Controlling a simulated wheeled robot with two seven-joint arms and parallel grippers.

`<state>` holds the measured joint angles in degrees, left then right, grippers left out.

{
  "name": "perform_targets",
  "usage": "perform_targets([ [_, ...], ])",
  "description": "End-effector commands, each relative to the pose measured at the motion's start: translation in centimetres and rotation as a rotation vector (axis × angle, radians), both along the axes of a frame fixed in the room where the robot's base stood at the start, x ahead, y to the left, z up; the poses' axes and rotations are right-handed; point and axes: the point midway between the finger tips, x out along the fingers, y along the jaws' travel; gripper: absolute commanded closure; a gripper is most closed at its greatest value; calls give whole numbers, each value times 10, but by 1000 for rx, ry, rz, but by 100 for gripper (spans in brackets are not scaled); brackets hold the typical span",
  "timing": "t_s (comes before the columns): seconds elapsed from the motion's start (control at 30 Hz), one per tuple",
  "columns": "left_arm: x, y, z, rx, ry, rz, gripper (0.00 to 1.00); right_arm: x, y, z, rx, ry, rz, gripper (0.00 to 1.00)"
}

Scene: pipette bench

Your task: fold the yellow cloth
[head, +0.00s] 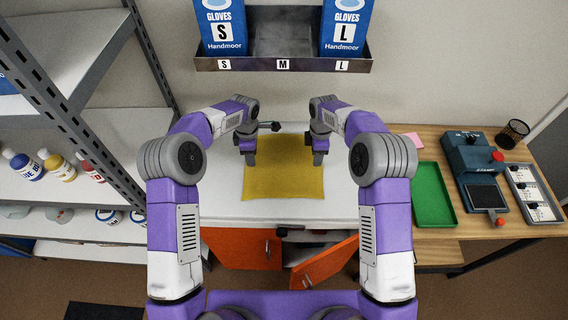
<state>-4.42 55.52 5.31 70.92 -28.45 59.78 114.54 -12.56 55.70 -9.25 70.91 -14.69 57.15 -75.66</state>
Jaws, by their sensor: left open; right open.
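The yellow cloth (284,178) lies spread flat on the white bench top (228,208), its near edge close to the bench's front. It looks like a single unfolded sheet. My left gripper (250,162) points down over the cloth's far left part. My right gripper (318,162) points down over its far right part. Both are open, and no cloth shows lifted between the fingers. Whether the fingertips touch the cloth cannot be told from this view. The cloth's far corners are partly hidden by the grippers.
A glove-box rack (283,65) hangs on the wall behind. A wooden table with a green tray (433,194) and a stamp device (472,155) stands right. A shelf with bottles (24,165) stands left. An orange cabinet door (325,264) hangs open below the bench.

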Motion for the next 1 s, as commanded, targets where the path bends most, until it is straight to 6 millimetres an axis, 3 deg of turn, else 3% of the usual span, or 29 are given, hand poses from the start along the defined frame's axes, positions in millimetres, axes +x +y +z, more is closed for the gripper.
perform_targets([
  [0.23,0,0,-30,0,2,0,51,0,0,-30,0,2,-1,51],
  [0.77,0,0,-39,-1,0,-1,51,0,0,-39,1,1,-2,51],
  [1.0,0,0,-38,-1,1,-1,68,-1,0,-38,0,1,-2,68],
])
